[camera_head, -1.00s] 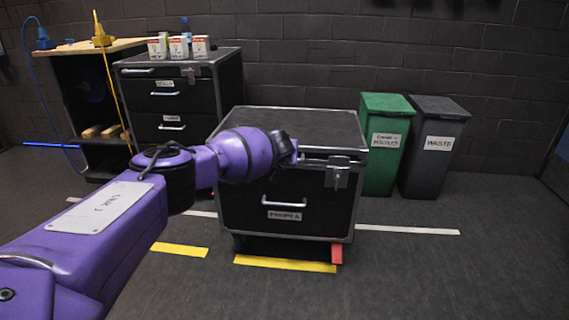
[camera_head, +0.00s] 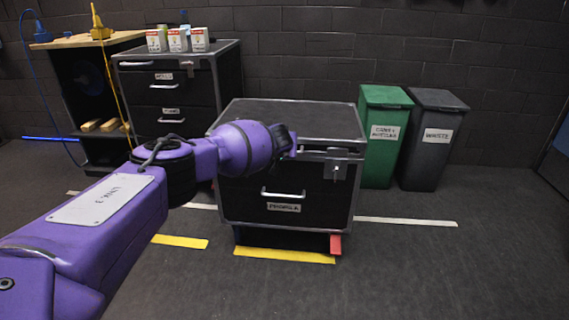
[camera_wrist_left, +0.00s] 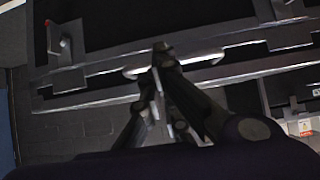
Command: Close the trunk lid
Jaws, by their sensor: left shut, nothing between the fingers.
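The black trunk (camera_head: 238,201) with metal edges stands on the floor in the middle of the head view. Its lid (camera_head: 300,118) lies flat across the top and looks down or nearly down. I cannot tell whether a thin gap remains at the front edge. A metal latch (camera_head: 337,168) hangs at the front right. My left gripper (camera_head: 284,141) is at the lid's front edge, with its fingers small and partly hidden by my wrist. In the left wrist view my gripper (camera_wrist_left: 160,52) is shut and empty, its tips close to a pale handle bar (camera_wrist_left: 195,60). Contact is unclear.
A taller black cabinet (camera_head: 230,75) with small boxes (camera_head: 178,40) on top stands behind left, beside a wooden-topped bench (camera_head: 60,42). Green (camera_head: 380,150) and grey (camera_head: 428,150) bins stand behind right. The floor in front and at right is clear.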

